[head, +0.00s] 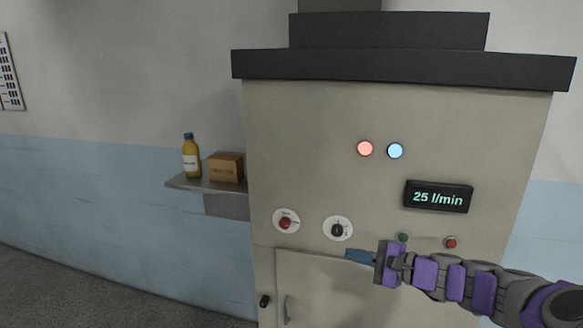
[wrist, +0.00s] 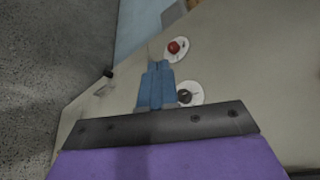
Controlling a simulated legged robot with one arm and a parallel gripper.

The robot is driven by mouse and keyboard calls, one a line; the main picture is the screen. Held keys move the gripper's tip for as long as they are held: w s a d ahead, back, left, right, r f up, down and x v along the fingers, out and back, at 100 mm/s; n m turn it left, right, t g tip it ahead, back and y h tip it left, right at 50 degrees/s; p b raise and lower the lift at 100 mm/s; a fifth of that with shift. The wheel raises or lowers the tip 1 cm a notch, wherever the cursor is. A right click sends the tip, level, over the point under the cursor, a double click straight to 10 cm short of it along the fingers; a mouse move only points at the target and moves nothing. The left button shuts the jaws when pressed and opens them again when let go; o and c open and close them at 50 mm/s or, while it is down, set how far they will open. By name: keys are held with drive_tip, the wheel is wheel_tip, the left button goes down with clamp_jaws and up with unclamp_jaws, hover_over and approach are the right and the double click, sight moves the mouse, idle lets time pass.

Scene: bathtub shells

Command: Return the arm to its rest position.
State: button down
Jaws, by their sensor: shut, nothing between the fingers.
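My arm reaches in from the lower right in the head view, in front of a beige cabinet (head: 400,115). My gripper (head: 347,254) has blue fingers that point left, just below a round dial with a black knob (head: 337,229). In the wrist view the blue fingers of my gripper (wrist: 158,65) lie side by side, shut, with nothing between them. The black knob (wrist: 185,95) and a red knob (wrist: 175,47) show beside the fingers there. I cannot tell whether the fingers touch the cabinet.
The cabinet carries a red knob (head: 286,222), green (head: 403,238) and red (head: 451,242) buttons, two lamps, and a display (head: 438,197) reading "25 l/min". A door handle (head: 287,309) is below. A shelf (head: 190,184) at left holds a yellow bottle (head: 191,158) and a brown box (head: 226,168).

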drive_tip(key=s+a+f+n+g+h, duration=0.1)
drive_tip(key=s+a+n+g, duration=0.35)
drive_tip(key=s+a, duration=0.45)
drive_tip(key=s+a+f+n+g+h, duration=0.15)
drive_tip(key=s+a+n+g, duration=0.45)
drive_tip(key=s, duration=0.6)
drive_tip(key=s+d+f+h, duration=0.2)
drive_tip(key=s+d+h, duration=0.1)
drive_tip(key=s, duration=0.4)
drive_tip(key=s+d+f+n+h, duration=0.1)
drive_tip(key=s+d+f+h, duration=0.1)
drive_tip(key=s+d, duration=0.3)
drive_tip(key=s+d+f+n+g+h, duration=0.1)
drive_tip(key=s+d+h, duration=0.3)
drive_tip(key=s, duration=0.5)
drive_tip(key=shift+s+f+h, duration=0.25)
drive_tip(key=shift+f+h, duration=0.3)
drive_tip(key=shift+f, duration=0.3)
drive_tip(key=shift+n, duration=0.25)
